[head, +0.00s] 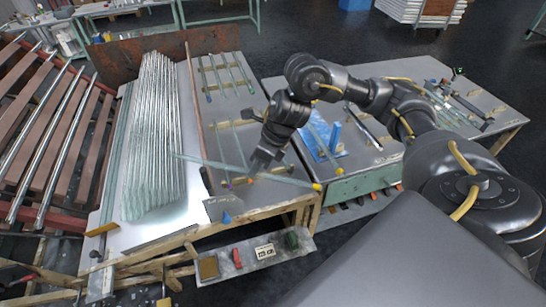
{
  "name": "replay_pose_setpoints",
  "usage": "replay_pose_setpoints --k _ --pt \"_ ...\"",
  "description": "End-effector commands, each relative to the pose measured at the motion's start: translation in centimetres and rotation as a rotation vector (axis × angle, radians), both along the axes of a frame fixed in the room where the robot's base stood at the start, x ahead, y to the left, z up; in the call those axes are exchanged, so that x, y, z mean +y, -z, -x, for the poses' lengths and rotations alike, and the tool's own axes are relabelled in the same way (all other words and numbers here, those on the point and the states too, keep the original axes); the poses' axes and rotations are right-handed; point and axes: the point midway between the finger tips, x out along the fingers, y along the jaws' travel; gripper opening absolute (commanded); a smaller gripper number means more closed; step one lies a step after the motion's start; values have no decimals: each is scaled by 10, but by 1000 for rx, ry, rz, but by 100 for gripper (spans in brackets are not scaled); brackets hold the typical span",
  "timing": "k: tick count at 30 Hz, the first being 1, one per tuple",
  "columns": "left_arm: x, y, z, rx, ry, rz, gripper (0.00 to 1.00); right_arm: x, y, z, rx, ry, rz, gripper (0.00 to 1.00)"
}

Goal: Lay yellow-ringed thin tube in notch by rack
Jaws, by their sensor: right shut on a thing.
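My right gripper (262,164) reaches down from the right and is shut on a thin glass tube (215,164). The tube lies roughly level across the picture, slanting a little down to the right. A yellow ring (317,187) marks its right end. The gripper grips it right of its middle, above the front of the grey bench. Below and behind it, other thin tubes (238,143) lie lengthwise on low notched supports (238,182), partly hidden by the gripper. Which notch is free cannot be told. My left gripper is not in view.
A large stack of glass tubes (152,130) lies left on a pale sheet, beside a wooden strip (197,105). Several tubes rest on notched bars (232,87) at the back. A blue holder (332,138) stands right. A tray with small items (238,259) hangs low in front.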

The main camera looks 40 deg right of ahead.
Motion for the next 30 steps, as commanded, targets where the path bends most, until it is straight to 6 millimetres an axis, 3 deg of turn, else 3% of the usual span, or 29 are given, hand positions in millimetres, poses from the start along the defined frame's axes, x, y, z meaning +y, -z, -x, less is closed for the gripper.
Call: replay_pose_setpoints --k 9,15,20,29,30 --pt "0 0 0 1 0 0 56 116 -23 7 -4 -975 8 0" --pt "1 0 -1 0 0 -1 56 165 -31 12 -2 -1418 9 0" --pt "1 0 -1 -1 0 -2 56 192 -35 15 -3 -1661 10 0" --pt "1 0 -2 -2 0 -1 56 190 -36 15 -3 -1676 11 0" --pt "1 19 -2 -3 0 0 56 191 -15 16 -2 -1675 3 0"
